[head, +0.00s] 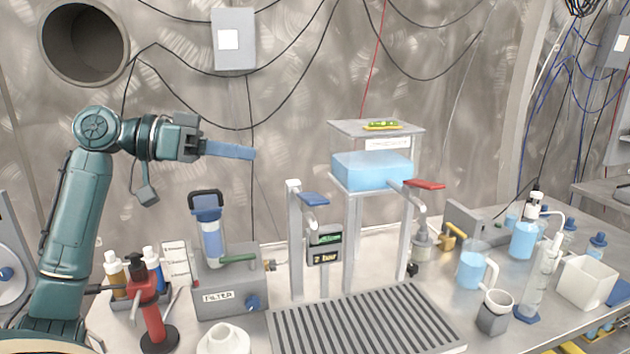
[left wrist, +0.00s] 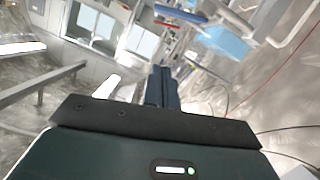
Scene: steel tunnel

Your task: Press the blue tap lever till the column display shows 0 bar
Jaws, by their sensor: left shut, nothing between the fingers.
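The blue tap lever (head: 314,199) sits at the top of a slim white column left of the water tank. The column display (head: 325,257) below it has an upper green-lit panel and a lower panel with yellow characters; the lower one seems to end in "bar", its digit too small to read surely. My left gripper (head: 250,153) is shut and empty, held in the air above and left of the blue lever, apart from it. Its closed fingers also show in the left wrist view (left wrist: 162,88). My right gripper is not in view.
A blue water tank (head: 370,170) with a red lever (head: 425,184) stands right of the column, over a slotted drain grate (head: 365,320). A filter unit (head: 228,285) stands left of the column. Glassware, including a blue-filled jug (head: 472,268), crowds the right side.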

